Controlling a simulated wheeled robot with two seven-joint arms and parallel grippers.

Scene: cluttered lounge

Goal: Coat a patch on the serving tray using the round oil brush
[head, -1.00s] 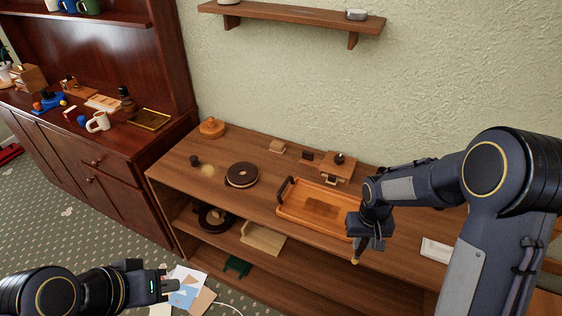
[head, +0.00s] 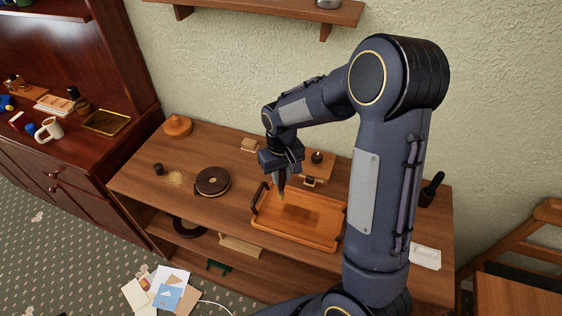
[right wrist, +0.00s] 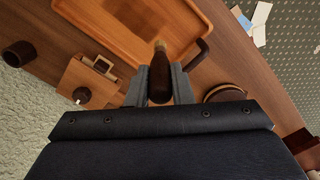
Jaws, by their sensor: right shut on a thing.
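The serving tray (head: 313,242) is orange-brown wood with raised rims and dark end handles. It lies on the shelf unit's top, and a darker patch shows on its floor. It also shows in the right wrist view (right wrist: 118,30). My right gripper (head: 281,178) is over the tray's left end, shut on the round oil brush. The brush (right wrist: 160,75) has a dark handle and a pale round tip, pointing down toward the tray near one handle. I cannot tell whether the tip touches. My left gripper is out of view.
The wooden shelf unit (head: 130,188) also holds a dark round lidded thing (head: 212,181) left of the tray, a wooden stand (head: 322,168) behind it, and an orange lidded pot (head: 177,125). A wall shelf (head: 270,14) hangs above.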

